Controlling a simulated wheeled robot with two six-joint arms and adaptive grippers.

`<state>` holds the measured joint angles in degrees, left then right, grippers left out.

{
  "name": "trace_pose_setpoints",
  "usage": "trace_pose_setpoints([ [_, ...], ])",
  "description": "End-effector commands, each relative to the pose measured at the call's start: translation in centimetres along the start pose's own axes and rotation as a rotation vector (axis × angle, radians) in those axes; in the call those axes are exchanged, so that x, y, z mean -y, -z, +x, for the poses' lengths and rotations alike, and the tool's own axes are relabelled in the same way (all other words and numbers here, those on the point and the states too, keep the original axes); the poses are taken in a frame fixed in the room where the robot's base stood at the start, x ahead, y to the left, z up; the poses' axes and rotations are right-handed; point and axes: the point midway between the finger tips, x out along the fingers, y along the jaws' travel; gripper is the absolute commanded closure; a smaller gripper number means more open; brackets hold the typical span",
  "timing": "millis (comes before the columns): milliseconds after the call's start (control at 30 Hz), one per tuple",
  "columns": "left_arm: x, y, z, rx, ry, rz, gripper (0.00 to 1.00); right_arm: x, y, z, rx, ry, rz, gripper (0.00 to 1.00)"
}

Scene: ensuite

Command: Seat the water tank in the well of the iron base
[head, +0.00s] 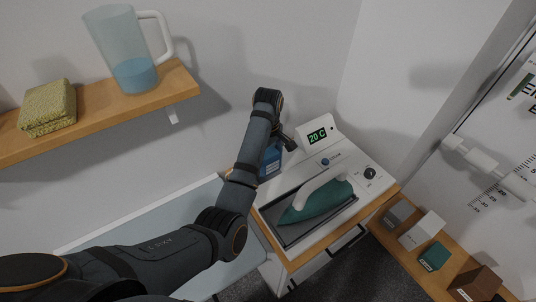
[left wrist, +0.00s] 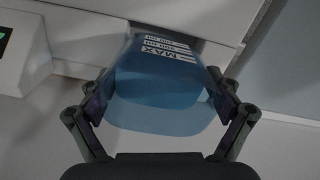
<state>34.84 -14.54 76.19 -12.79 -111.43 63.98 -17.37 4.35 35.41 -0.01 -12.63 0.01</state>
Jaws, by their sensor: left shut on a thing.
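The translucent blue water tank (head: 271,160) is at the back left of the white iron base (head: 357,167), partly hidden by my arm. In the left wrist view the tank (left wrist: 160,95) shows its MAX mark and scale lines, upside down in the picture. My left gripper (left wrist: 160,108) is shut on the tank, one finger at each side. The base (left wrist: 75,25) is behind the tank there. The well is hidden by the tank and arm, so I cannot tell whether the tank is in it or above it. My right gripper is out of view.
A teal iron (head: 318,202) rests on the base, beside a display reading 20 C (head: 317,136). A wall shelf (head: 95,110) holds a jug (head: 125,50) and a folded cloth (head: 47,107). Several small blocks stand on a wooden ledge (head: 405,252) at right.

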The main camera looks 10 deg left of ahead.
Motion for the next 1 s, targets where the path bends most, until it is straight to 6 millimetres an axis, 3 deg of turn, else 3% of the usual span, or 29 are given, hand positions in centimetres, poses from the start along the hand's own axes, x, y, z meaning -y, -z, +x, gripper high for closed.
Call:
trace_pose_setpoints([
  [167,0.0,0.0,0.6,0.0,0.0,0.0,0.59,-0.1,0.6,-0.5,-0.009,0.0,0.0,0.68],
  [433,0.0,0.0,3.8,0.001,-0.001,0.0,0.59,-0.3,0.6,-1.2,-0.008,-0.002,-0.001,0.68],
  [800,0.0,0.0,4.2,0.0,-0.001,0.0,0.59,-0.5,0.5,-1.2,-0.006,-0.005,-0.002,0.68],
  [833,0.0,0.0,4.4,0.001,0.0,0.0,0.08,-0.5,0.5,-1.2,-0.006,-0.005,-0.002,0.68],
  [900,0.0,0.0,4.3,0.001,0.0,0.0,0.0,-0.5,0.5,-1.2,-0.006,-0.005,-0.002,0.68],
  [1000,0.0,0.0,4.3,0.001,0.0,0.0,0.0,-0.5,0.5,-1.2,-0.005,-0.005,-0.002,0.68],
])
